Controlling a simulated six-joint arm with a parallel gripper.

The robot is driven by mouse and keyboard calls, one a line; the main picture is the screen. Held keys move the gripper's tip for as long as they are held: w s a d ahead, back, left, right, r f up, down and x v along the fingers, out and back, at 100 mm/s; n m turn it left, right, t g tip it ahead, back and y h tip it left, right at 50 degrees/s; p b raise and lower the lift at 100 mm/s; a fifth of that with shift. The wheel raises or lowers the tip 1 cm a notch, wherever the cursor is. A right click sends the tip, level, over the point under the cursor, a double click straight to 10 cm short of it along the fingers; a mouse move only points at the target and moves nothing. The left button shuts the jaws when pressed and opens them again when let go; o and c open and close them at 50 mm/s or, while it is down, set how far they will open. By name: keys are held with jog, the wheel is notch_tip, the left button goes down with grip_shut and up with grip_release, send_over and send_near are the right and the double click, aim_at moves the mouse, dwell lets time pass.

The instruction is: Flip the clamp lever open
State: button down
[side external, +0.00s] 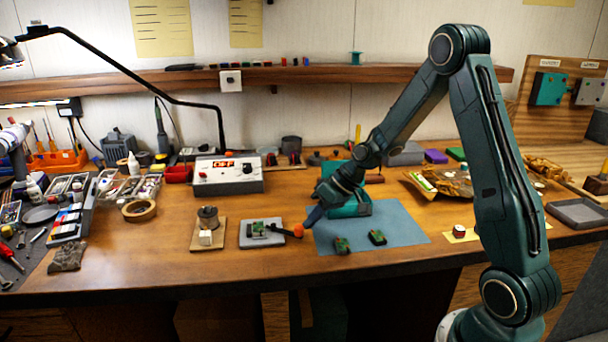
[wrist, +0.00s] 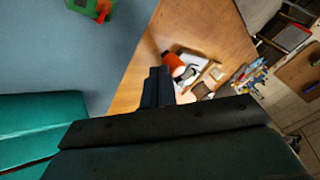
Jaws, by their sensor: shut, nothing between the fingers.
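The clamp is a grey plate (side external: 248,240) on the bench, with a green circuit board (side external: 257,229) on it. Its dark lever reaches right to an orange tip (side external: 298,231), lying low and nearly flat. My gripper (side external: 314,214) is shut and empty, pointing down just above and right of the orange tip. In the wrist view the shut fingers (wrist: 158,86) show just left of the orange tip (wrist: 172,62); I cannot tell whether they touch it.
A blue mat (side external: 398,223) lies to the right with two small green boards (side external: 342,245) (side external: 377,237).

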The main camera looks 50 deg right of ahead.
jog(key=a+m, duration=0.1)
jog(key=s+a+m+t+h, duration=0.1)
jog(key=shift+a+m, duration=0.2)
jog(key=shift+m, duration=0.1)
jog(key=a+m+h, duration=0.2)
jog(key=shift+s+a+m+t, duration=0.1)
jog(key=shift+a+m+t, duration=0.1)
jog(key=shift+m+t, duration=0.15)
jog(key=shift+w+a, duration=0.2)
jog(key=shift+a, duration=1.15)
jog(key=shift+w+a, duration=0.2)
jog(key=shift+a, duration=0.35)
jog(key=shift+w+a, duration=0.2)
jog(key=shift+a, duration=0.3)
jog(key=shift+w, duration=0.1)
jog(key=shift+r, duration=0.1)
